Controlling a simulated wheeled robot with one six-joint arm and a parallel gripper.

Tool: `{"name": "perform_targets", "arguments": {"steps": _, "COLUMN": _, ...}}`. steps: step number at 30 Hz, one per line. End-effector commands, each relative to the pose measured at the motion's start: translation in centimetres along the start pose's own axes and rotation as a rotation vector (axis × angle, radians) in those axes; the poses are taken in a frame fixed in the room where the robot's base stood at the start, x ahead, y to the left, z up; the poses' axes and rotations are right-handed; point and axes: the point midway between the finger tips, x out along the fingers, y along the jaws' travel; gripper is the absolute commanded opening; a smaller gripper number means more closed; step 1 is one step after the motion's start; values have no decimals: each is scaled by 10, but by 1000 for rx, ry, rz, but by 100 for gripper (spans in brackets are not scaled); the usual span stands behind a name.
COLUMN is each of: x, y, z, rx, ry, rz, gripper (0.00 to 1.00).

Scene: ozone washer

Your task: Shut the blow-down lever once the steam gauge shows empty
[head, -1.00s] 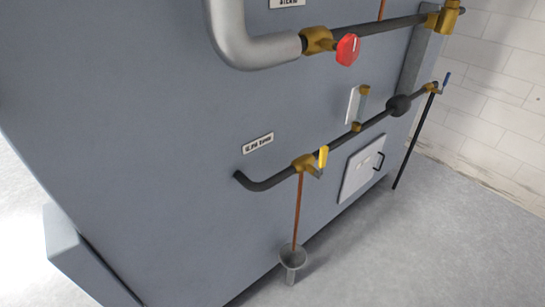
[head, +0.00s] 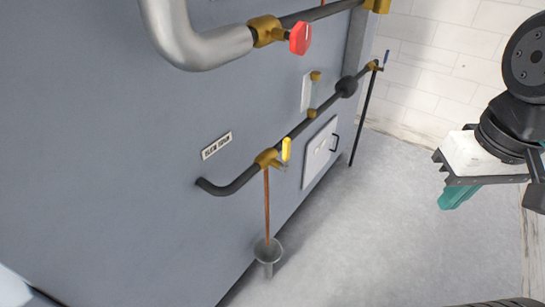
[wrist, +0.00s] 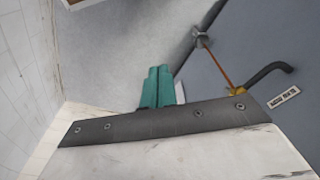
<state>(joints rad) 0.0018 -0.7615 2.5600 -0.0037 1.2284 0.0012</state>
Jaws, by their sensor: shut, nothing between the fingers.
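The blow-down lever (head: 286,149) is a small yellow handle standing upright on a brass valve (head: 267,158), right of a small label plate (head: 216,146). A pale, narrow gauge-like piece (head: 306,91) with brass fittings sits above the dark pipe; its level is too small to read. My gripper (head: 455,197) is at the right in the head view, well apart from the lever. Its teal fingers (wrist: 158,88) are together and empty in the wrist view. The valve's brass and yellow part (wrist: 238,90) shows there to the right of the fingers.
A thin brown line (head: 267,205) runs from the valve to a grey funnel (head: 268,249). A red knob (head: 300,38) is on the upper pipe. The floor (head: 370,230) before the machine is clear.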

Motion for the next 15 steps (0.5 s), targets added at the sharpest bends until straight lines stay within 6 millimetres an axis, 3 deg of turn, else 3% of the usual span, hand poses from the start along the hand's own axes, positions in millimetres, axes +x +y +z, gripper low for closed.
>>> {"name": "perform_targets", "arguments": {"steps": 8, "x": 11, "y": -2, "z": -17, "rx": -54, "ry": -137, "rz": 126, "gripper": 0}}
{"name": "perform_targets", "arguments": {"steps": 15, "x": 34, "y": -18, "z": -67, "rx": -178, "ry": -285, "rz": 480, "gripper": 0}}
